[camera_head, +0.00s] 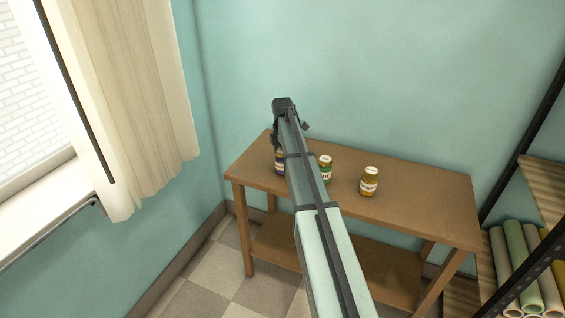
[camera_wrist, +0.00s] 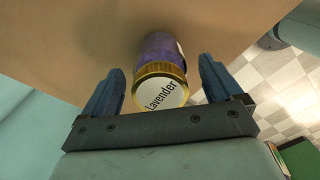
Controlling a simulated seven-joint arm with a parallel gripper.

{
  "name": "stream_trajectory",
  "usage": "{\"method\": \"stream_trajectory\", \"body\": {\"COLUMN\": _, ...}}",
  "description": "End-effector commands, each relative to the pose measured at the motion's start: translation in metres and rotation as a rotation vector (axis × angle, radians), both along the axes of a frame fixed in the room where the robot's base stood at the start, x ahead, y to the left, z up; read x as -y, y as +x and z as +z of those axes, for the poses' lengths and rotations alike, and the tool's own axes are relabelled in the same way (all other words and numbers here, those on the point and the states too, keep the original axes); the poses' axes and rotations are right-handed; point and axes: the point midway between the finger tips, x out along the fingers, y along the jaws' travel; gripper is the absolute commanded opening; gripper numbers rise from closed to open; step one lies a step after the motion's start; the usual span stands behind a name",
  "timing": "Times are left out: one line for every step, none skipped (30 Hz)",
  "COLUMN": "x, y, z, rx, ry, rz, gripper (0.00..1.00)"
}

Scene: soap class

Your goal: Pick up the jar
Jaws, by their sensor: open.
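Several jars stand on the wooden table. In the wrist view a purple jar (camera_wrist: 162,54) with a gold-rimmed lid labelled "Lavender" (camera_wrist: 162,92) lies ahead of my gripper. My gripper (camera_wrist: 160,82) is open, with one blue finger on each side of the lid; I cannot tell whether either finger touches it. In the head view the dark purple jar (camera_head: 279,164) is partly hidden behind my arm at the table's left part. My gripper (camera_head: 290,116) is over the back left of the table there, its fingers hard to make out.
A jar with a green label (camera_head: 325,170) stands just right of my arm, and a yellowish jar (camera_head: 369,182) farther right. The right part of the wooden table (camera_head: 430,205) is bare. A wall is behind it, a curtain (camera_head: 130,90) left, and a shelf with rolls (camera_head: 520,255) right.

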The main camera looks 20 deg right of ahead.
Motion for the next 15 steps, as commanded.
{"method": "stream_trajectory", "body": {"x": 0.000, "y": -0.001, "z": -0.008, "rx": -0.002, "ry": 0.001, "rz": 0.000, "gripper": 0.93}}
{"method": "stream_trajectory", "body": {"x": 0.000, "y": -0.001, "z": -0.012, "rx": -0.002, "ry": 0.001, "rz": 0.000, "gripper": 0.93}}
{"method": "stream_trajectory", "body": {"x": 0.000, "y": -0.001, "z": -0.016, "rx": -0.002, "ry": 0.000, "rz": 0.000, "gripper": 0.93}}
{"method": "stream_trajectory", "body": {"x": 0.000, "y": 0.000, "z": -0.019, "rx": -0.001, "ry": 0.000, "rz": 0.000, "gripper": 0.93}}
{"method": "stream_trajectory", "body": {"x": 0.000, "y": 0.000, "z": -0.021, "rx": -0.001, "ry": 0.000, "rz": 0.000, "gripper": 0.93}}
{"method": "stream_trajectory", "body": {"x": 0.000, "y": 0.000, "z": -0.023, "rx": 0.000, "ry": 0.000, "rz": 0.000, "gripper": 0.93}}
{"method": "stream_trajectory", "body": {"x": 0.000, "y": 0.000, "z": -0.024, "rx": 0.000, "ry": 0.000, "rz": 0.000, "gripper": 0.93}}
{"method": "stream_trajectory", "body": {"x": 0.000, "y": 0.000, "z": -0.024, "rx": 0.000, "ry": 0.000, "rz": 0.000, "gripper": 0.93}}
{"method": "stream_trajectory", "body": {"x": 0.000, "y": 0.000, "z": -0.024, "rx": 0.000, "ry": 0.000, "rz": 0.000, "gripper": 0.93}}
{"method": "stream_trajectory", "body": {"x": 0.000, "y": 0.000, "z": -0.024, "rx": 0.000, "ry": 0.000, "rz": 0.000, "gripper": 0.93}}
{"method": "stream_trajectory", "body": {"x": 0.000, "y": 0.000, "z": -0.024, "rx": 0.000, "ry": 0.000, "rz": 0.000, "gripper": 0.93}}
{"method": "stream_trajectory", "body": {"x": 0.000, "y": 0.000, "z": -0.024, "rx": 0.000, "ry": 0.000, "rz": 0.000, "gripper": 0.93}}
{"method": "stream_trajectory", "body": {"x": 0.000, "y": 0.000, "z": -0.024, "rx": 0.000, "ry": 0.000, "rz": 0.000, "gripper": 0.91}}
{"method": "stream_trajectory", "body": {"x": 0.000, "y": 0.000, "z": -0.024, "rx": 0.000, "ry": 0.000, "rz": 0.000, "gripper": 0.88}}
{"method": "stream_trajectory", "body": {"x": 0.000, "y": 0.000, "z": -0.023, "rx": 0.000, "ry": 0.000, "rz": 0.000, "gripper": 0.84}}
